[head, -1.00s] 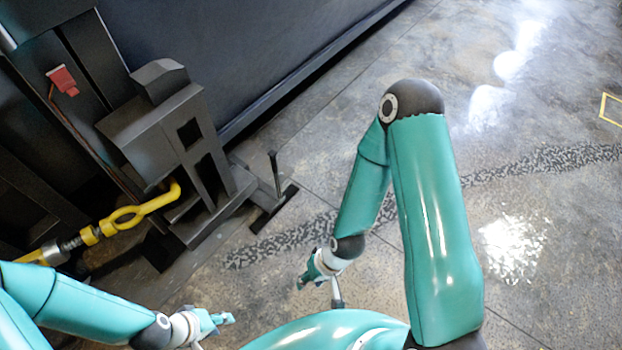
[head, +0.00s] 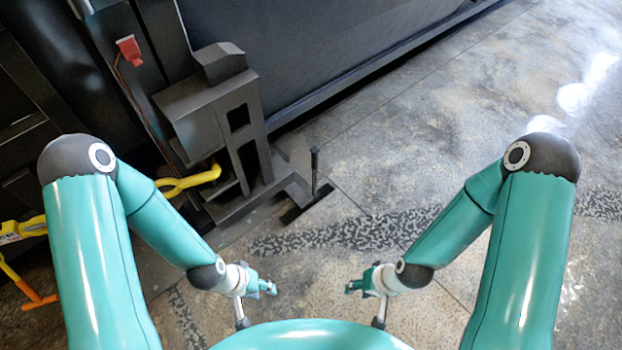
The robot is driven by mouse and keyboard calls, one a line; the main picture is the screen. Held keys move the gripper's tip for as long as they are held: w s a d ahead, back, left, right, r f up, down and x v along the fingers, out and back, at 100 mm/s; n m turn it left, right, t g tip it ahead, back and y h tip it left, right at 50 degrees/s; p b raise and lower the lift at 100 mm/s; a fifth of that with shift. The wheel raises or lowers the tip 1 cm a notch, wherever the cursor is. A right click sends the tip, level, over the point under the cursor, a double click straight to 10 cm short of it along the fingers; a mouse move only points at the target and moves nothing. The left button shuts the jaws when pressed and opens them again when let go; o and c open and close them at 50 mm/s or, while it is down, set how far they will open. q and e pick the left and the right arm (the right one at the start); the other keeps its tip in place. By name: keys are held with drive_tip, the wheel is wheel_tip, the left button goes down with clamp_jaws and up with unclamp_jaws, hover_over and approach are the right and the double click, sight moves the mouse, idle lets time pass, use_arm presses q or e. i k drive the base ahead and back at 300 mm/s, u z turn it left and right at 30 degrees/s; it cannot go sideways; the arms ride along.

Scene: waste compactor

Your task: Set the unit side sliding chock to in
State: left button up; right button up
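A dark flat bar (head: 306,204) with a thin upright handle (head: 314,165) lies on the floor beside the foot of the dark machine frame (head: 225,125); it looks like the sliding chock. I cannot tell from here whether it is in or out. My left gripper (head: 270,287) is below and left of the bar in the head view, apart from it. My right gripper (head: 353,287) is below and right of it, also apart. Both grippers look empty, and their fingers are too small to read.
A yellow hooked turnbuckle (head: 190,182) hangs at the frame, partly hidden by my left arm. A red box (head: 129,50) is on the frame above. The long dark container wall (head: 340,45) runs behind. The floor (head: 420,150) to the right is clear.

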sight(301, 192)
drive_tip(key=z, duration=1.15)
drive_tip(key=i, duration=0.15)
drive_tip(key=u, duration=2.6)
drive_tip(key=i, duration=0.15)
drive_tip(key=u, duration=1.05)
drive_tip(key=k, duration=1.3)
drive_tip(key=z, duration=0.9)
drive_tip(key=i, duration=1.35)
drive_tip(key=z, duration=0.4)
